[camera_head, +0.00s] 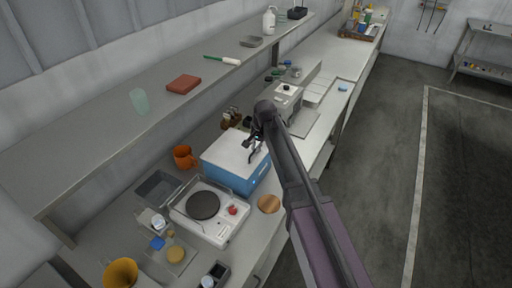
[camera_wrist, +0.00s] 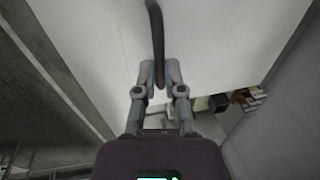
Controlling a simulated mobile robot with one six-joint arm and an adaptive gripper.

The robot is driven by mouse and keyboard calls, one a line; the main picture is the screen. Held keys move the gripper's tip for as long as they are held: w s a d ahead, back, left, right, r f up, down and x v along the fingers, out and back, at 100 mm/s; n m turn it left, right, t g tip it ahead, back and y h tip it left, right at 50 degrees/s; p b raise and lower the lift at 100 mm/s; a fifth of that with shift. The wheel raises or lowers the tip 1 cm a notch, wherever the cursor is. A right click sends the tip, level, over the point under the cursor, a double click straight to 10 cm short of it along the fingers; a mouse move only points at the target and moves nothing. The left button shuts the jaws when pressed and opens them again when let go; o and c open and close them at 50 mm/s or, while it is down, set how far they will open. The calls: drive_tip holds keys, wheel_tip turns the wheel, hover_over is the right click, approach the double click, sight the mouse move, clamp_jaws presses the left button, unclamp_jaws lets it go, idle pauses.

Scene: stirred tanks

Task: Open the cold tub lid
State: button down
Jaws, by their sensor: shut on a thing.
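The cold tub (camera_head: 236,180) is a blue box on the bench with a flat white lid (camera_head: 228,150) on top. In the camera_head view the lid appears to lie over the tub; I cannot tell whether its edge is slightly raised. A dark curved handle (camera_wrist: 155,25) stands out from the white lid (camera_wrist: 90,50) in the camera_wrist view. My gripper (camera_wrist: 160,68) is shut on this handle, with one finger on each side. In the camera_head view my gripper (camera_head: 256,148) is over the lid's right side, and my arm hides part of the bench behind it.
A hot plate (camera_head: 203,205) stands in front of the tub, with a round wooden piece (camera_head: 269,204) to its right. An orange mug (camera_head: 184,157) is left of the tub. A grey instrument (camera_head: 285,100) stands behind. A long shelf (camera_head: 160,95) runs above the bench's back.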

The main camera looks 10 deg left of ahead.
sight(246, 152)
drive_tip(key=shift+r, duration=0.15)
drive_tip(key=shift+w+a+r+h+p, duration=0.1)
drive_tip(key=shift+a+r+h+p, duration=0.15)
drive_tip(key=shift+r+p, duration=0.35)
drive_tip(key=shift+w+a+r+h+p, duration=0.1)
drive_tip(key=shift+a+r+h+p, duration=0.1)
drive_tip(key=shift+r+p, duration=0.35)
drive_tip(key=w+a+r+p, duration=0.3)
drive_tip(key=a+r+p, duration=0.8)
drive_tip(key=shift+r, duration=0.3)
drive_tip(key=shift+w, duration=0.1)
drive_tip(key=c, duration=0.9)
unclamp_jaws()
drive_tip(key=shift+f, duration=0.1)
drive_tip(key=shift+o, duration=0.9)
drive_tip(key=shift+w+a+f+g, duration=0.3)
drive_tip(key=shift+a, duration=0.05)
drive_tip(key=shift+d+r, duration=0.1)
drive_tip(key=shift+d, duration=0.05)
